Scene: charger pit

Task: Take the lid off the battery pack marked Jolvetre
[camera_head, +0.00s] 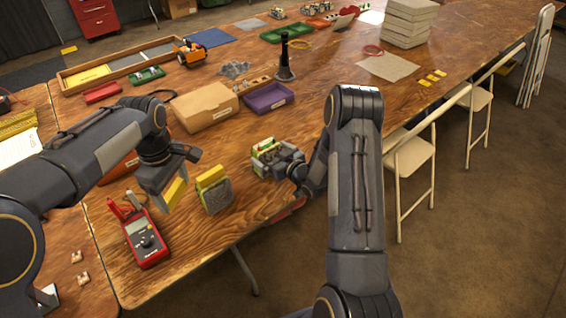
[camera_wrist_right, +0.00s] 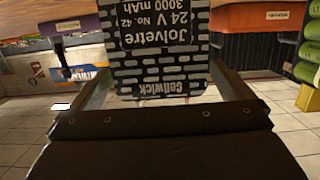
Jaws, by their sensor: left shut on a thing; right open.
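The Jolvetre battery pack shows close in the right wrist view (camera_wrist_right: 155,40), its brick-patterned face and label upside down. In the head view, a green, yellow and grey pack (camera_head: 265,150) at my right gripper (camera_head: 275,163) appears to be this one. The right gripper is open and close at its face; whether its fingers reach around the sides is unclear. Another pack (camera_head: 213,190), yellow-green on top and speckled grey on its face, stands left of it. My left gripper (camera_head: 172,190) is shut on a yellow piece (camera_head: 176,193), held left of that pack. The piece is partly hidden.
A red multimeter (camera_head: 147,240) lies at the table's front left. A cardboard box (camera_head: 205,107), a purple tray (camera_head: 268,98) and a black stand (camera_head: 285,65) are behind the packs. The table's middle right is clear; chairs (camera_head: 410,155) stand beyond its right edge.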

